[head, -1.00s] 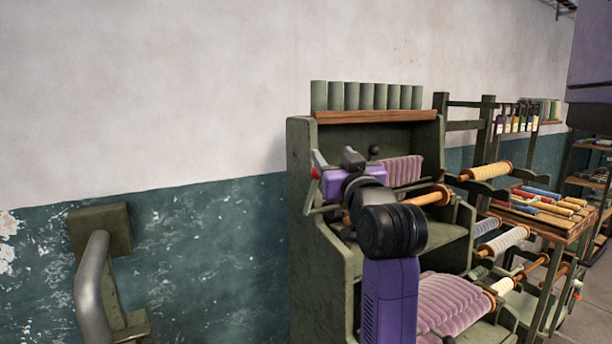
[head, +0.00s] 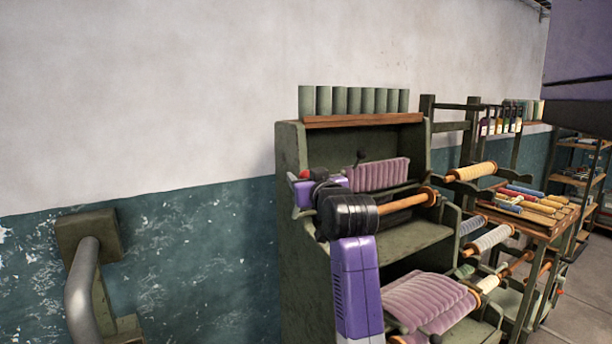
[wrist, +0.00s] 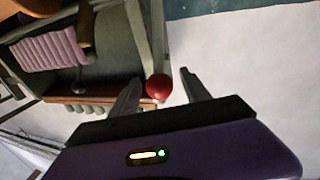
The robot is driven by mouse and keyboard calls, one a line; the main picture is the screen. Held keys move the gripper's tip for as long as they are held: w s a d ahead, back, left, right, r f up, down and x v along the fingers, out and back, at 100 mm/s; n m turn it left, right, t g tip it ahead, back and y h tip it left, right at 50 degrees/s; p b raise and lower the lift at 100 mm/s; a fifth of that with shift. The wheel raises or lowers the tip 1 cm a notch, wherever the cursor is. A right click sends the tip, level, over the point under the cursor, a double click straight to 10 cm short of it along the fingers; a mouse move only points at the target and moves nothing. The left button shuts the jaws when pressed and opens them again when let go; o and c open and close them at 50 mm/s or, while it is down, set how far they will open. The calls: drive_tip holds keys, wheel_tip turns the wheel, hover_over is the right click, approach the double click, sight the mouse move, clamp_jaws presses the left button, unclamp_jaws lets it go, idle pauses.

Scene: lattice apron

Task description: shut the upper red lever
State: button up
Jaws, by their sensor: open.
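The upper lever shows its round red knob (wrist: 158,87) in the wrist view, with a grey bar running up the picture from it beside the green cabinet's edge. In the head view the red knob (head: 304,174) is small at the cabinet's left side, close to my purple hand. My gripper (wrist: 159,76) is open; its two dark fingers stand on either side of the knob in the picture. I cannot tell whether they touch it. In the head view my arm hides much of the lever and the fingers.
The green cabinet (head: 292,240) holds pink ribbed cloth (head: 378,174) and thread rollers. A wooden rack of spools (head: 535,215) stands to its right. A grey curved handle on a green wall mount (head: 88,232) is at the left. The wall between them is clear.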

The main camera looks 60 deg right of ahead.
clamp_jaws()
idle(0.3)
idle(1.2)
